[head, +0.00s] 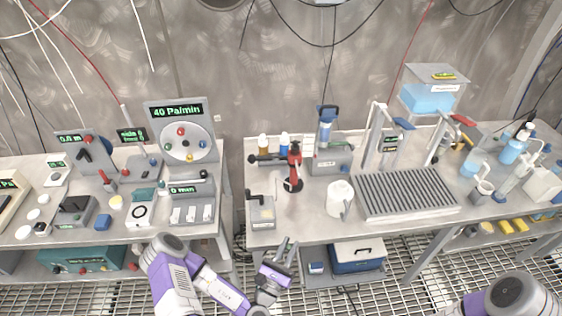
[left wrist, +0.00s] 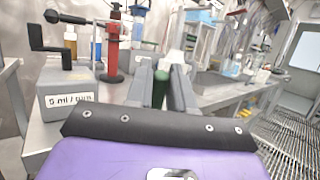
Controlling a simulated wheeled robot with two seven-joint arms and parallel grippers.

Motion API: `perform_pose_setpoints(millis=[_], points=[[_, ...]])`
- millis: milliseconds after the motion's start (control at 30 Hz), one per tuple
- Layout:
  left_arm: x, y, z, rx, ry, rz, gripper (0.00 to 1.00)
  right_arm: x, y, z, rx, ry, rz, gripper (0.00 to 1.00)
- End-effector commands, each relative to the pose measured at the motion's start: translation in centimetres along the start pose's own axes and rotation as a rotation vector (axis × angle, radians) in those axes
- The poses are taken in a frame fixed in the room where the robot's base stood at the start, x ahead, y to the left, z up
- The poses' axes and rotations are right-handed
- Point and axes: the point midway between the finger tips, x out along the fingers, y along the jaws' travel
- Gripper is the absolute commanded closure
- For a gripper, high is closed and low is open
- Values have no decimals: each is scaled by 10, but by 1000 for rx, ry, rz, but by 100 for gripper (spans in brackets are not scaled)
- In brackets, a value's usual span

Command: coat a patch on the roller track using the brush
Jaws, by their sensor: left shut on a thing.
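My left gripper (head: 281,256) is in front of the middle bench, low by its front edge. It is shut on a narrow dark green piece (left wrist: 160,88), which shows between the fingers in the left wrist view. Most of this piece is hidden, so I cannot tell for sure that it is the brush. A grey rack of parallel bars (head: 408,193), which looks like the roller track, lies on the bench to the right of the gripper and apart from it. My right gripper is out of view; only part of my right arm shows at the bottom right.
A white mug (head: 339,198) stands left of the rack. A grey crank box (head: 261,212) sits near the bench's front edge, and a red-and-black stand (head: 293,170) is behind it. A blue-and-white cooler (head: 357,254) is on the lower shelf. A gap separates the two benches.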

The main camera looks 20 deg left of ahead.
Motion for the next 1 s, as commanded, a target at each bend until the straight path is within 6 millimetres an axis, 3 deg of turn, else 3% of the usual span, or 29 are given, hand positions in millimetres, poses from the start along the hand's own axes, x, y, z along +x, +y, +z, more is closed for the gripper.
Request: perform_pose_setpoints(millis=[167,367,600,800,1000], points=[[22,11,19,-23,58,-144,100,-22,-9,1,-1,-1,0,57],[60,43,50,-41,155,-270,100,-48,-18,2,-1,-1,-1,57],[106,94,110,-30,259,-264,100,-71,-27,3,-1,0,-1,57],[127,121,148,-22,311,-219,100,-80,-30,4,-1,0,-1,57],[132,129,156,-24,331,-200,100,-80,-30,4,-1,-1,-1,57]])
